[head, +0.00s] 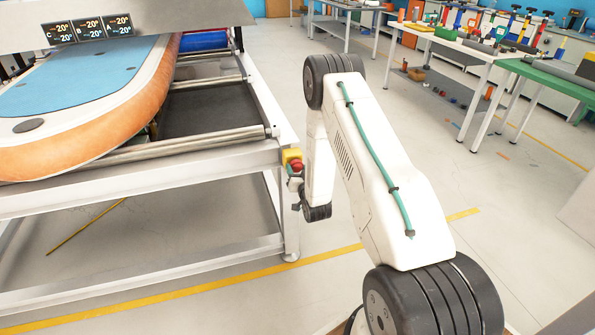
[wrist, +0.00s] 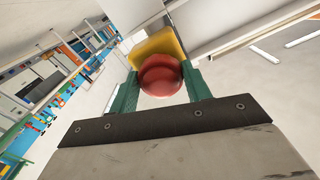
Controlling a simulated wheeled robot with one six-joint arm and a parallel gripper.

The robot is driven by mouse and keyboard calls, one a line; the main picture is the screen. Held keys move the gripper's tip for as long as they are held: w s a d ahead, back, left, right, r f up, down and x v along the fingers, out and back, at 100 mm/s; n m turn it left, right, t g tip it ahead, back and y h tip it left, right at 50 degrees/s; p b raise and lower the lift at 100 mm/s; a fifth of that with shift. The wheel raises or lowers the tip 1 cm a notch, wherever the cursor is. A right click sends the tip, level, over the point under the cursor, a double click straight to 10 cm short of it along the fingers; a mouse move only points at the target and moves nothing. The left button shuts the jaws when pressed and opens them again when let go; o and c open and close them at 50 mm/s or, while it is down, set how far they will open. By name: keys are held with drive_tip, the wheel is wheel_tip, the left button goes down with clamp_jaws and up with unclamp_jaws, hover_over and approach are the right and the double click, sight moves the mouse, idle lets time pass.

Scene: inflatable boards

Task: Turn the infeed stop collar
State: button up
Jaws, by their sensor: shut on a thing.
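A round red stop knob (head: 297,166) with its collar sits on a yellow box (head: 290,155) at the near right corner of the machine frame. In the wrist view the red knob (wrist: 160,76) lies between the two green fingers of my gripper (wrist: 160,84), one on each side, with the yellow box (wrist: 157,45) behind it. My gripper is shut on the red stop knob. In the head view my gripper (head: 297,184) is small and partly hidden by my arm, just below the knob. Any marking on the collar is not visible.
The metal machine frame (head: 180,170) carries a large blue and orange inflatable board (head: 85,90) and rollers, left of my arm. Workbenches (head: 480,48) with tools stand at the back right. A yellow floor line (head: 180,295) crosses open floor.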

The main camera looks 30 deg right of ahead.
drive_tip(key=shift+m, duration=0.6)
drive_tip(key=o, duration=1)
drive_tip(key=shift+v, duration=3.95)
drive_tip(key=shift+d, duration=0.1)
